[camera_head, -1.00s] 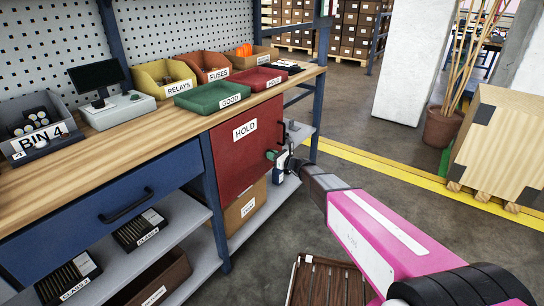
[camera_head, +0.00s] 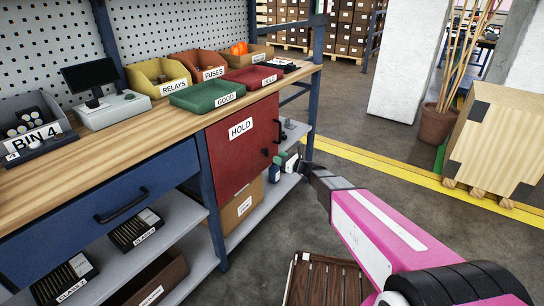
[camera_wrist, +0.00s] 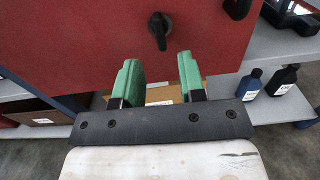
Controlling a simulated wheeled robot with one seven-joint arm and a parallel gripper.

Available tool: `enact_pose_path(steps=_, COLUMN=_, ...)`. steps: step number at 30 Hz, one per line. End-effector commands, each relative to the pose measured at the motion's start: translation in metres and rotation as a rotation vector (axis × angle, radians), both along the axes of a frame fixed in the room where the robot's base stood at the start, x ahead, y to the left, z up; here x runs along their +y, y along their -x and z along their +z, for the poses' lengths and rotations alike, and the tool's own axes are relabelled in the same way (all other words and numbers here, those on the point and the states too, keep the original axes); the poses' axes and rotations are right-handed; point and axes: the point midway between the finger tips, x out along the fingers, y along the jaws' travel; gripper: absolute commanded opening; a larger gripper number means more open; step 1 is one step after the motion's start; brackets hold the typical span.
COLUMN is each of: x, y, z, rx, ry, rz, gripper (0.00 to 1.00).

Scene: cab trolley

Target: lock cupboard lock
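The red cupboard door (camera_head: 222,168) with a HOLD label is closed under the bench. Its lock is a small black turn knob (camera_head: 266,152) near the door's right edge. In the wrist view the knob (camera_wrist: 158,30) has a grip standing near upright, slightly tilted. A black door handle (camera_head: 277,130) sits above and right of it; its lower end shows in the wrist view (camera_wrist: 237,8). My gripper (camera_head: 286,162) is just right of the knob and apart from it. In the wrist view my gripper's green fingers (camera_wrist: 161,78) are spread and empty, below the knob.
A shelf (camera_wrist: 290,102) with dark bottles (camera_wrist: 285,78) lies right of the cupboard. A cardboard box (camera_head: 240,206) stands below it. A brown slatted crate (camera_head: 322,280) is on the floor under my arm. Open floor lies to the right, before a wooden crate (camera_head: 497,140).

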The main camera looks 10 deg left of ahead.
Motion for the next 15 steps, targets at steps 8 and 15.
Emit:
enact_pose_path(steps=8, x=-0.032, y=0.014, z=0.000, rx=0.000, ry=0.001, rz=0.000, gripper=0.37)
enact_pose_path(steps=15, x=-0.036, y=0.015, z=-0.001, rx=0.000, ry=0.001, rz=0.001, gripper=0.37)
